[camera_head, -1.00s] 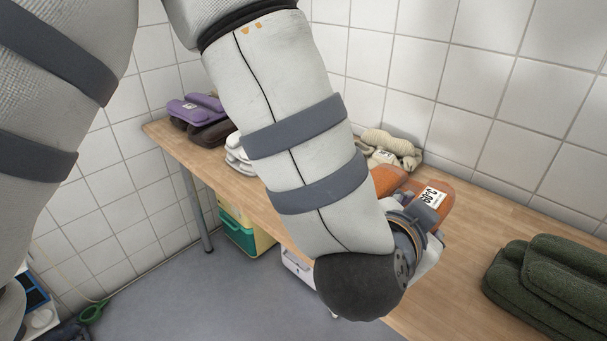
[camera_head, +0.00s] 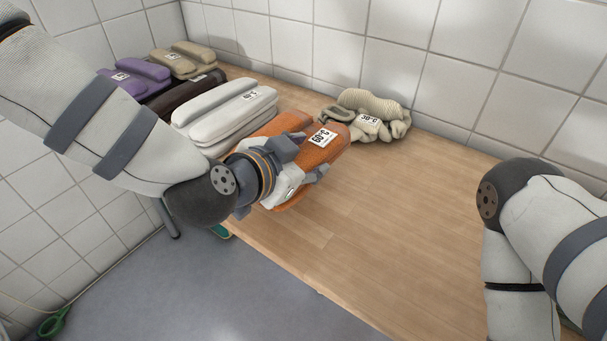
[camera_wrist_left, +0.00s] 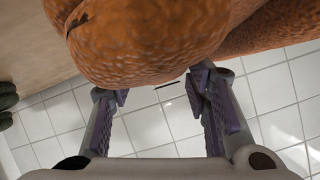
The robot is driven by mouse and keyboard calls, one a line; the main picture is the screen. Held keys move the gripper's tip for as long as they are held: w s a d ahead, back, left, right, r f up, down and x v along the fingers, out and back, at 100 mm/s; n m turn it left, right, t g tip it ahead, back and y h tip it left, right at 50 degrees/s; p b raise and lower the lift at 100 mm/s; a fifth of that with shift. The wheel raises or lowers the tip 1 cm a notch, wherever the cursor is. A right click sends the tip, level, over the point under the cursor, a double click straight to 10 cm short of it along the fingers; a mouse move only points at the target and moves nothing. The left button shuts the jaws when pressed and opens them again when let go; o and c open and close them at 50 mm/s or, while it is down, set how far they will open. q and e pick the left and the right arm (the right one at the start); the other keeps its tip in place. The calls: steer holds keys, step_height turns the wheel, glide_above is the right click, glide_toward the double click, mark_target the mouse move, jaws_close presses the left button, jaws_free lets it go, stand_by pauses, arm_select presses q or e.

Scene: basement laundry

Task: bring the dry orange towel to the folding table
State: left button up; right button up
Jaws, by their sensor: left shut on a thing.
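The orange towel (camera_head: 322,152) is a folded, textured bundle with a white 60°C label. My left gripper (camera_head: 303,160) is shut on it, with the fingers across its near side. In the left wrist view the orange towel (camera_wrist_left: 150,40) fills the top, just beyond the fingers of my left gripper (camera_wrist_left: 162,95). The towel appears over the front part of the wooden table (camera_head: 400,210); I cannot tell whether it touches the top. My right arm comes in at the right, but its gripper is outside the picture.
White folded towels (camera_head: 222,112), a dark brown towel (camera_head: 190,95), purple towels (camera_head: 135,80) and beige towels (camera_head: 183,62) lie at the left of the table. A crumpled cream cloth (camera_head: 370,115) with a label lies near the wall. The table's middle is bare.

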arm_select(q)
steer(key=w+f, duration=0.2)
steer(key=f, duration=0.1)
steer(key=shift+w+a+f+b, duration=0.25)
steer(key=shift+w+f+b, duration=0.1)
steer(key=shift+w+f, duration=0.05)
steer(key=f, duration=0.2)
steer(key=f+b, duration=0.1)
steer(key=shift+w+f, duration=0.3)
steer(key=shift+f, duration=0.1)
steer(key=shift+r, duration=0.15)
steer(key=o, duration=1.5)
arm_select(e)
steer(key=shift+s+f+g, duration=0.3)
steer(key=shift+s+f, duration=0.55)
steer(key=shift+f, duration=0.2)
arm_select(q)
steer(key=shift+r, duration=0.1)
steer(key=p+v, duration=0.2)
steer(key=v, duration=1)
arm_select(e)
steer(key=shift+w+r+t, duration=0.4)
steer(key=shift+w+r, duration=0.6)
steer(key=shift+r, duration=0.2)
